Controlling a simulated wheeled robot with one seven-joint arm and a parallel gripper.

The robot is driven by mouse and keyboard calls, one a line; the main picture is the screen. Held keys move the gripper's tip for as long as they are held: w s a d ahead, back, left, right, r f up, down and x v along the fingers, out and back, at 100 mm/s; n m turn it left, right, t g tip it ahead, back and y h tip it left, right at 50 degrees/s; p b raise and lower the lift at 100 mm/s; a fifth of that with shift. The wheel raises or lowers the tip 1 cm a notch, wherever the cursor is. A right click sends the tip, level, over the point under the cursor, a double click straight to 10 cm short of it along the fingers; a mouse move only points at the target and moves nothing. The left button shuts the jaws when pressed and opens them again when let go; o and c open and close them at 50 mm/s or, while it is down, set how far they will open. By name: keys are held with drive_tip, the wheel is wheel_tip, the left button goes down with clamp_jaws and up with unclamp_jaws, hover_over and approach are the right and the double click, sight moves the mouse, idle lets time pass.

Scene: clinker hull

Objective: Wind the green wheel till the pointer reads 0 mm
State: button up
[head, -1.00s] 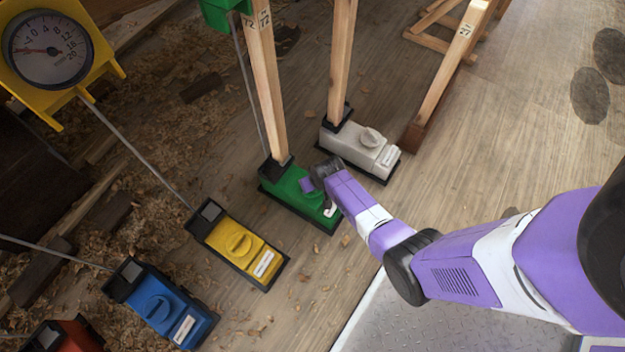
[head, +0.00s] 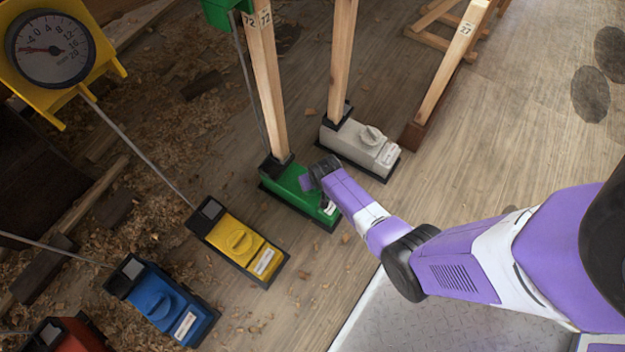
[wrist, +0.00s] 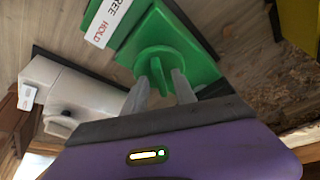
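The green wheel (wrist: 155,62) is a round knob with a raised fin, on top of the green box (head: 283,180) at the foot of a wooden post. In the head view my wrist mostly covers the wheel. In the wrist view my gripper (wrist: 160,78) is at the wheel, its two fingers apart on either side of the fin, with gaps showing beside it. A rod runs from the green box up to a green housing (head: 218,12) at the top edge; its dial and pointer are out of view.
A grey box (head: 358,146) with a knob stands right of the green one. Yellow (head: 238,243), blue (head: 160,305) and red (head: 62,338) boxes stand to the left. A yellow-framed dial (head: 50,48) belongs to the yellow box's rod. Wood shavings litter the floor.

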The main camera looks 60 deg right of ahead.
sight(316, 192)
drive_tip(key=shift+r, duration=0.1)
drive_tip(key=p+v, duration=0.4)
drive_tip(key=v, duration=0.3)
drive_tip(key=shift+r+p, duration=0.3)
drive_tip(key=shift+s+f, duration=0.1)
drive_tip(key=shift+s, duration=0.05)
